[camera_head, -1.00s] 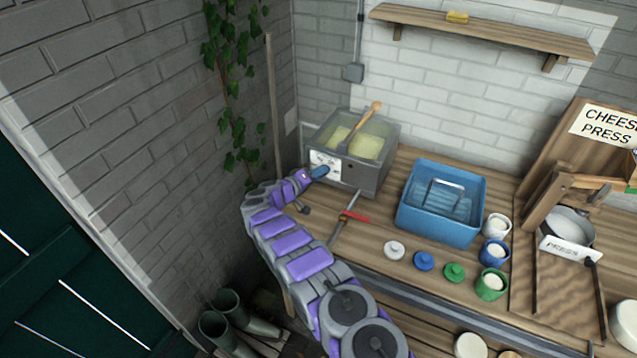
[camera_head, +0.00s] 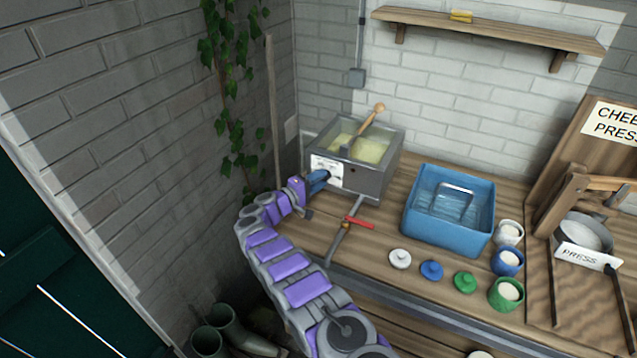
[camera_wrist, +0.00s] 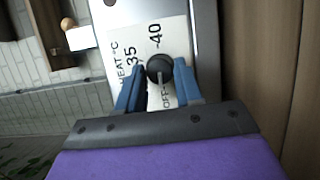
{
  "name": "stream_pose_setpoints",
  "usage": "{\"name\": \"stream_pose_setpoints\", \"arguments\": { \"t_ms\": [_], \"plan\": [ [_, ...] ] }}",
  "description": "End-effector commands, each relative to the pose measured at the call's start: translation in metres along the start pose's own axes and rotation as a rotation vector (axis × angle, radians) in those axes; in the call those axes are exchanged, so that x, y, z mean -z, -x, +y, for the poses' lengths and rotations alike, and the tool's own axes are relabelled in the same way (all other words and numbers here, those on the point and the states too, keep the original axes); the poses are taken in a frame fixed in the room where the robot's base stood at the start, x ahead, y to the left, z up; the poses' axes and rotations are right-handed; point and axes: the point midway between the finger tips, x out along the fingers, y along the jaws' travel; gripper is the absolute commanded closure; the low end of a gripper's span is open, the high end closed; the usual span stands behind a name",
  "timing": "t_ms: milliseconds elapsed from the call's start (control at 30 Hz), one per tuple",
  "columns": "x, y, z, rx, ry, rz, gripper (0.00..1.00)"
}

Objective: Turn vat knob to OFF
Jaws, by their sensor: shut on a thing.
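The vat (camera_head: 372,180) is a grey metal box at the back left of the bench, with pale yellow contents and a wooden-handled tool in it. Its front carries a white heat label (camera_wrist: 124,38) marked 35, 40 and OFF. The dark round vat knob (camera_wrist: 158,66) sits on this label in the wrist view. My gripper (camera_wrist: 160,76) has its two blue fingers on either side of the knob, shut on it. The knob's pale pointer line runs down toward the OFF lettering in the wrist picture. In the head view my gripper (camera_head: 318,181) hides the knob.
A tap with a red handle (camera_head: 358,222) juts out below the vat, right of my gripper. A blue tub (camera_head: 448,232), small pots and several lids stand further right. The brick wall (camera_head: 120,110) and a leaning pole (camera_head: 273,110) are close on the left.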

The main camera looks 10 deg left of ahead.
Motion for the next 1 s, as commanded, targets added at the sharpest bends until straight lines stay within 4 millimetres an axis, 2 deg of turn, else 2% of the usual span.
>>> {"name": "stream_pose_setpoints", "arguments": {
  "t_ms": [333,367,600,867,1000],
  "plan": [
    [0.002,0.003,-0.002,0.002,0.002,0.008,0.95],
    [0.002,0.003,-0.002,0.002,0.002,0.008,0.63],
    [0.000,0.002,0.000,0.001,0.000,0.004,0.40],
    [-0.002,0.001,0.001,0.002,-0.001,0.002,0.40],
    [-0.001,0.013,0.002,0.002,0.001,0.005,0.40]
  ]
}}
